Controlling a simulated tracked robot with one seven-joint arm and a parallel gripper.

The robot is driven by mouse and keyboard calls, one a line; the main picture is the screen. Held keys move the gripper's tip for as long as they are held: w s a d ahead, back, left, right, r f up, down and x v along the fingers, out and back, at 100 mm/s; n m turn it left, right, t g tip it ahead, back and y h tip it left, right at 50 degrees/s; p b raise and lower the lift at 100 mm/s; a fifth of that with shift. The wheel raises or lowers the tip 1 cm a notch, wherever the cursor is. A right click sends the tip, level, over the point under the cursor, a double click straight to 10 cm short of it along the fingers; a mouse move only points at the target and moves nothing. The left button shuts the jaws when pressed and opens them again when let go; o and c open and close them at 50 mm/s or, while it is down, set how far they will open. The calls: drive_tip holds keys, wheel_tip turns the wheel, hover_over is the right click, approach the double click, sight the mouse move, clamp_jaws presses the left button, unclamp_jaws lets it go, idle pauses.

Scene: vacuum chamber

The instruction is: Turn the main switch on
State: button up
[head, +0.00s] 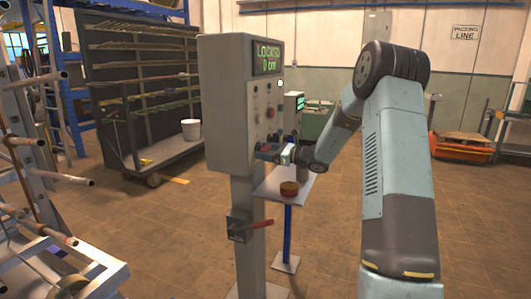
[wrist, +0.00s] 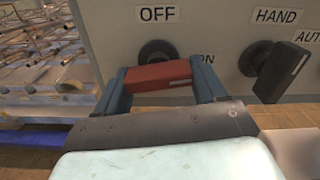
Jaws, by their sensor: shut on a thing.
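The main switch is a red handle (wrist: 158,75) on a black round base (wrist: 157,51) on the grey control cabinet (head: 228,105). In the head view my gripper (head: 268,150) is at the cabinet's lower front, and the handle is hard to make out there.
A black HAND/AUTO selector (wrist: 278,70) sits close right of my gripper. A small shelf (head: 278,178) with a round reddish-brown object (head: 289,189) is below my gripper. The cabinet has a lit green display (head: 268,57).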

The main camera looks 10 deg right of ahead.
drive_tip(key=shift+c, duration=1.1)
drive_tip(key=shift+m, duration=1)
drive_tip(key=o, duration=1)
drive_tip(key=shift+c, duration=0.2)
drive_tip(key=shift+s+d, duration=0.1)
drive_tip(key=v, duration=1.3)
drive_tip(key=shift+d, duration=0.25)
drive_tip(key=shift+s, duration=0.15)
